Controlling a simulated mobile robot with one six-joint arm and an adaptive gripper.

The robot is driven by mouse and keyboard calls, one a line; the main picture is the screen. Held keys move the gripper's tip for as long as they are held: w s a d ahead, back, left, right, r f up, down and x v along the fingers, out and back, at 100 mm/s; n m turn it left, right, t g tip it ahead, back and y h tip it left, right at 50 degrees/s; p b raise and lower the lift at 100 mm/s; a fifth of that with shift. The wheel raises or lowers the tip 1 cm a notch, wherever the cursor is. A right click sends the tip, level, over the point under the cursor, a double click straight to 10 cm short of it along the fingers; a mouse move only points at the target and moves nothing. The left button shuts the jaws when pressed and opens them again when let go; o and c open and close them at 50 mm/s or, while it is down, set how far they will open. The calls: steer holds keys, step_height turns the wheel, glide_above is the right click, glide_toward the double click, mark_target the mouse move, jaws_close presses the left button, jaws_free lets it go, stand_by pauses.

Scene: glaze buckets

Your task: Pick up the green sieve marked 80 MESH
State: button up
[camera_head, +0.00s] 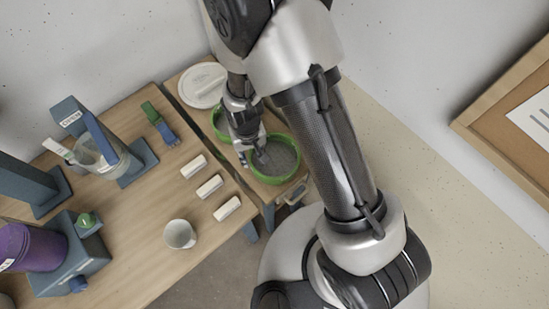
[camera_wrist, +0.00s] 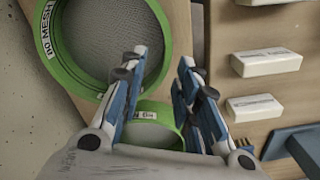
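Two green-rimmed sieves are on a wooden surface. The nearer sieve (camera_head: 273,158) shows its grey mesh; it fills the upper left of the wrist view (camera_wrist: 160,35), with a white label ending in MESH whose number is hard to read. The farther sieve (camera_head: 216,124) is partly hidden by my gripper in the head view. In the wrist view it shows low between my fingers (camera_wrist: 150,107), its label partly covered and unreadable. My gripper (camera_head: 248,148) is over the sieves, fingers apart with a gap between the tips (camera_wrist: 161,68). I cannot tell whether a finger touches a rim.
A white round lid (camera_head: 202,85) lies behind the sieves. Several white blocks (camera_head: 210,186) and a white cup (camera_head: 180,234) stand on the left table. A brush (camera_head: 160,124), a blue stand (camera_head: 103,135) and a purple container (camera_head: 32,247) are farther left. A wall stands behind.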

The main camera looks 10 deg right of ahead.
mark_target(252, 161)
step_height(252, 161, down, 5)
steer(key=shift+s+a+r+b, duration=0.1)
steer(key=shift+b, duration=0.7)
steer(key=shift+r, duration=0.1)
steer(key=shift+c, duration=0.4)
jaws_close()
